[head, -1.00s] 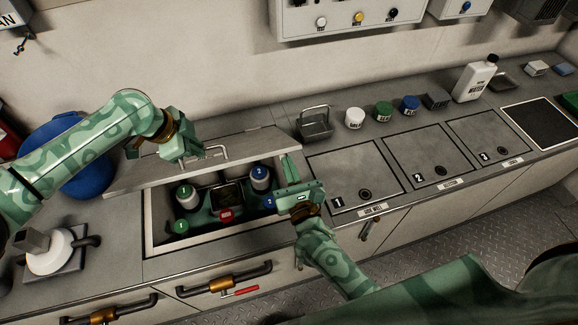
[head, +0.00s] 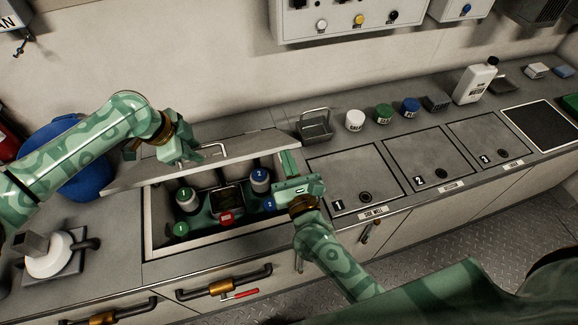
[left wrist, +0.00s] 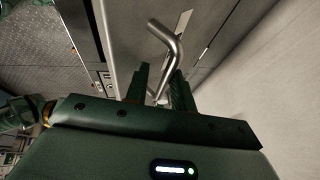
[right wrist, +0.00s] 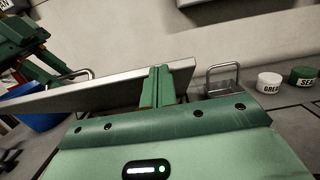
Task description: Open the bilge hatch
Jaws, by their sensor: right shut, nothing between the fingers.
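The grey bilge hatch lid (head: 250,144) is raised at a tilt over the bilge opening (head: 158,236) and its interior shows. The lid's metal bar handle (head: 214,149) also shows in the left wrist view (left wrist: 168,42). My left gripper (head: 186,158) is at the left of this handle. Its fingers (left wrist: 158,88) look apart, with the bar near or between them; contact is unclear. My right gripper (head: 288,160) is shut and empty at the lid's right end. In the right wrist view its fingers (right wrist: 157,75) overlap the lid (right wrist: 100,95); touching is unclear.
Numbered canisters (head: 186,199) and a red block (head: 226,219) are inside the opening. A wire-handled basket (head: 316,128) and small jars (head: 355,120) stand behind to the right. Closed hatch 1 (head: 350,170) lies beside my right gripper. A blue drum (head: 80,165) is at left.

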